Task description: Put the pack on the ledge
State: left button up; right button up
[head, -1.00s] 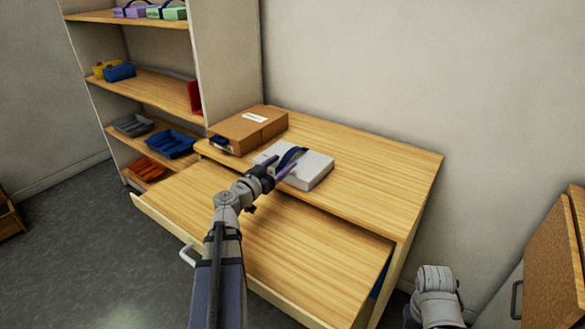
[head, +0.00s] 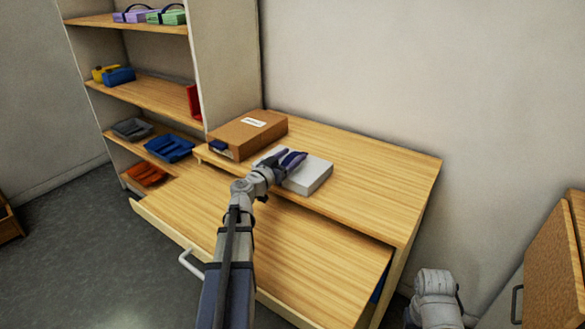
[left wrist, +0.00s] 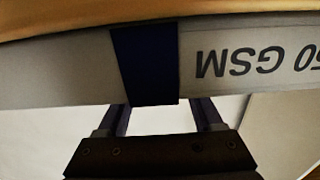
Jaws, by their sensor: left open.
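The pack (head: 311,177) is a flat white-grey block with a dark blue band. It lies flat on the wooden desk top, near its front edge. My left gripper (head: 291,159) is open over the pack's band area and hides part of it. In the left wrist view, the pack's side (left wrist: 60,75) spans the picture, with the dark band (left wrist: 145,65) in front of and between the open fingers (left wrist: 164,115) and upside-down "GSM" print. I cannot tell whether the fingers touch it. I cannot tell which surface is the ledge.
A brown box (head: 232,139) sits left of the pack. A lower wooden surface (head: 300,245) with a handle (head: 190,265) juts out in front. A shelf unit (head: 150,90) with coloured items stands at left. The desk top (head: 375,180) is clear at right.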

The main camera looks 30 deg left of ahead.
pick_arm(q)
jog(key=shift+w, duration=0.5)
grip_shut()
dwell(1.0)
